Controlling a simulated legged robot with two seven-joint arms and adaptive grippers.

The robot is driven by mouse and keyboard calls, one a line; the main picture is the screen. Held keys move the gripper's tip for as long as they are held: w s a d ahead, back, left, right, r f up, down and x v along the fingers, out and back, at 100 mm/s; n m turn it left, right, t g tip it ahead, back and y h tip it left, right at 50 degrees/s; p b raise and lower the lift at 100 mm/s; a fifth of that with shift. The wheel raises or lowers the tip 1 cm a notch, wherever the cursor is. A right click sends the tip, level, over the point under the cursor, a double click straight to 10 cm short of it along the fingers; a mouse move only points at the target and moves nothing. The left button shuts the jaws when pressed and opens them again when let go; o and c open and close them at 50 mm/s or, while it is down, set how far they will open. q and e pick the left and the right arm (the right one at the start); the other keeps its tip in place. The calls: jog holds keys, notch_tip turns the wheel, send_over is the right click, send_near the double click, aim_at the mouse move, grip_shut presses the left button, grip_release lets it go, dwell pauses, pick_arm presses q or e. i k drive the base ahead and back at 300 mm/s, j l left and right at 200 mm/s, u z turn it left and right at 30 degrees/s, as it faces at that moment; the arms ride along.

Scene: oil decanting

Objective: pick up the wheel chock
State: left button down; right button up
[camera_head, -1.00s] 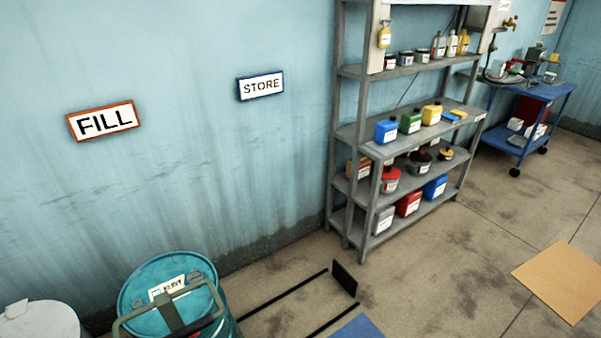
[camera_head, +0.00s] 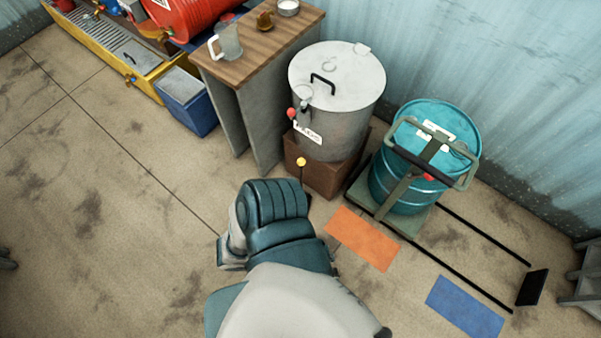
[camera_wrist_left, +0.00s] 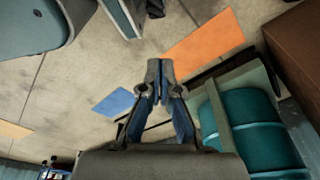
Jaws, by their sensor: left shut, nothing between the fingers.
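I cannot pick out a wheel chock with certainty. In the head view a thin dark rod with a yellow knob (camera_head: 301,162) rises in front of the brown plinth, with a small dark shape (camera_head: 307,199) at its foot, partly hidden by my own body; I cannot tell whether this is the chock. The teal drum (camera_head: 428,190) stands on a green trolley (camera_head: 407,221). In the left wrist view my left gripper (camera_wrist_left: 161,68) is shut and empty, its tips together over the floor beside the orange mat (camera_wrist_left: 203,46). My right gripper is in neither view.
A steel pot (camera_head: 340,110) stands on a brown plinth (camera_head: 318,172) beside a wooden-topped bench (camera_head: 255,45). A blue mat (camera_head: 464,307) lies nearby. Open floor (camera_head: 110,210) is at the left.

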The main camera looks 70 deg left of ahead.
aim_at(300, 162)
jog(key=k+l+u, duration=0.15)
jog(key=u, duration=0.35)
jog(key=k+u, duration=0.3)
jog(key=u, duration=1.35)
